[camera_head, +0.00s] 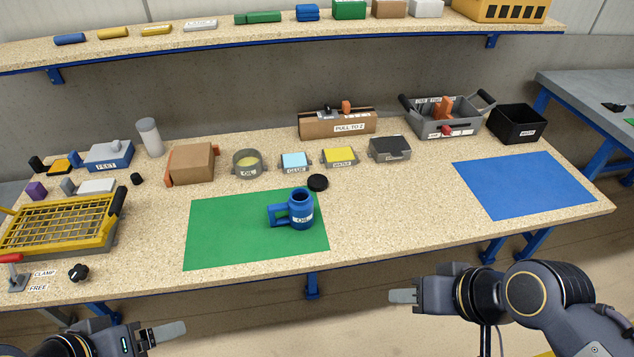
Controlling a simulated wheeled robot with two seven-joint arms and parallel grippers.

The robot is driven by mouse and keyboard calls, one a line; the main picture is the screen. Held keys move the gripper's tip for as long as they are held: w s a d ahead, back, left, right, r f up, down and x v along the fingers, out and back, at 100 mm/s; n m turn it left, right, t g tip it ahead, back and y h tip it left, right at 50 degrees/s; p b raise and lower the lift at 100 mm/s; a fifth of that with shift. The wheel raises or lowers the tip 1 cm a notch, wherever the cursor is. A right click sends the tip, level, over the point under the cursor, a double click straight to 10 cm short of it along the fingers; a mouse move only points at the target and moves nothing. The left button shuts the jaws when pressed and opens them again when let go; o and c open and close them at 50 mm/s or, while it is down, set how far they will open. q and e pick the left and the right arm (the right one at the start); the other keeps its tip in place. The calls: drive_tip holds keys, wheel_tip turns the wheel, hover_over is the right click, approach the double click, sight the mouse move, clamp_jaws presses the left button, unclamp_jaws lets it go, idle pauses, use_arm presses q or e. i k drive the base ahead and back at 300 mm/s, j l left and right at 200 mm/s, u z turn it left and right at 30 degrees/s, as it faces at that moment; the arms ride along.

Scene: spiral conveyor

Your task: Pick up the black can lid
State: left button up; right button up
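The black can lid (318,182) is a small round disc lying on the workbench, just beyond the back edge of the green mat (225,235). A blue can labelled OIL (301,211), with a handle on its left, stands upright on the mat, close in front of the lid. My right gripper (404,296) is in front of the bench edge, pointing left, far from the lid. My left gripper (168,332) is at the lower left, also off the bench. Each shows only one finger shape edge-on, so their opening is unclear; nothing visible is held.
Labelled small containers, including a yellow one (339,156) and a grey box (390,148), stand behind the lid. A blue mat (525,184) lies clear at right. A yellow rack (60,226) stands at left. A shelf (200,43) runs above the back.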

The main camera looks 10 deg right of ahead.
sight(316, 182)
drive_tip(key=i+j, duration=0.25)
drive_tip(key=i, duration=0.2)
drive_tip(key=i+j+z, duration=0.1)
drive_tip(key=i, duration=0.3)
drive_tip(key=i+j, duration=0.35)
drive_tip(key=i+z, duration=0.05)
drive_tip(key=i, duration=0.05)
